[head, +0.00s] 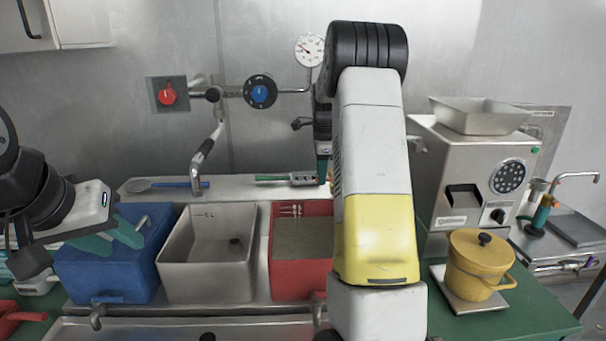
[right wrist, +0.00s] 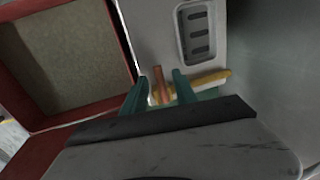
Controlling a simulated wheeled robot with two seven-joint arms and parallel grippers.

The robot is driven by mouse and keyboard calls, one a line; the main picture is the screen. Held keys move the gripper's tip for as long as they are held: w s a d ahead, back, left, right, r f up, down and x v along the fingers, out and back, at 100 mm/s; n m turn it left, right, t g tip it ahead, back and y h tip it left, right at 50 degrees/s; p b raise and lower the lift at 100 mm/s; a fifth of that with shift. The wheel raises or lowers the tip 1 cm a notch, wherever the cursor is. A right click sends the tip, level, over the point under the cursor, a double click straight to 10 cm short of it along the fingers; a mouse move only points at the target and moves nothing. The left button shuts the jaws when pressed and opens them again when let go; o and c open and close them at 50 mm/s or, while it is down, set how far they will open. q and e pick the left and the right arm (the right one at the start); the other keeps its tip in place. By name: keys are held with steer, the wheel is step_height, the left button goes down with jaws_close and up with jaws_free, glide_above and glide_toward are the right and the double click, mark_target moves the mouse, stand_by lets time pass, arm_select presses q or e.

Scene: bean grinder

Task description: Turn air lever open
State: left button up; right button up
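In the right wrist view, a short upright orange-red peg (right wrist: 160,84) and a yellow bar (right wrist: 212,81) show on the pale ledge; they may be the air lever, but I cannot be sure. My right gripper (right wrist: 160,92) is open, with its green fingertips on either side of the peg. I cannot tell whether they touch it. In the head view, my right arm hides most of this spot. My left gripper (head: 112,240) is open and empty over the blue bin (head: 110,275) at the left.
A steel bin (head: 207,285) and red bin (head: 286,285) stand beside the blue one. The wall carries a red knob (head: 167,96), blue dial (head: 260,94) and gauge (head: 309,50). A grinder (head: 455,150) and yellow pot (head: 477,268) stand right.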

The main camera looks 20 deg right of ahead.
steer(key=shift+f, duration=0.25)
jaws_close()
stand_by(1.4)
